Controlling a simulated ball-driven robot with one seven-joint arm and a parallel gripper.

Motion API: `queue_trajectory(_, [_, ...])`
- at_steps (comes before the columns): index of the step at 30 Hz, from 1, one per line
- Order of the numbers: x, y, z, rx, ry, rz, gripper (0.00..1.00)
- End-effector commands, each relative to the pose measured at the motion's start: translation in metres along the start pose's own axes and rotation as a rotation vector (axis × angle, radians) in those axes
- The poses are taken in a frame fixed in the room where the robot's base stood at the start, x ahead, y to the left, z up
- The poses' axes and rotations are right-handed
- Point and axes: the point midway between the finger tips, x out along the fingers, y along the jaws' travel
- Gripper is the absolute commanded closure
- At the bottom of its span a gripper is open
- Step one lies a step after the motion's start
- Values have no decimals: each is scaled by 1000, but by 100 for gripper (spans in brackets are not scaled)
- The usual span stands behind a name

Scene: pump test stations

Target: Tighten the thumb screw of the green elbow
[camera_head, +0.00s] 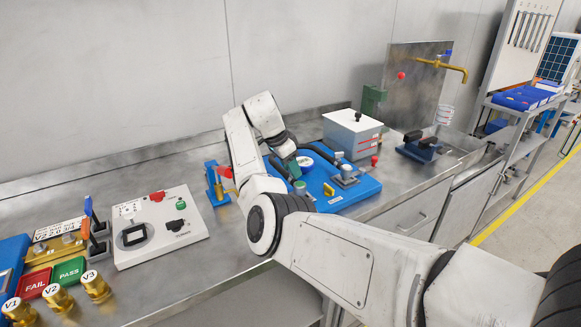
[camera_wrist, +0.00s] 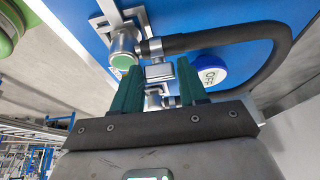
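In the wrist view a grey metal elbow with a green end disc (camera_wrist: 122,61) sits on the blue board, with a black hose running right from it. A small metal block (camera_wrist: 159,72), possibly the thumb screw, lies beside the elbow, between my fingertips. My gripper (camera_wrist: 158,75) has green fingers standing apart, with visible gaps to the block. I see no clear contact. In the head view my gripper (camera_head: 290,164) is low over the blue board (camera_head: 357,194), and the arm hides part of the board. A green-topped fitting (camera_head: 300,187) stands just in front of it.
A white control box (camera_head: 160,228) stands left on the bench.

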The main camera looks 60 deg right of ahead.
Motion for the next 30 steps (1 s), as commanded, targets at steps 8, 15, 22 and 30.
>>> queue_trajectory(8, [0, 0, 0, -1, 0, 1, 38])
queue_trajectory(15, [-4, 0, 0, -1, 0, 0, 38])
queue_trajectory(22, [-40, -1, 0, -1, 1, -3, 38])
queue_trajectory(30, [-88, -1, 1, -1, 0, -2, 38])
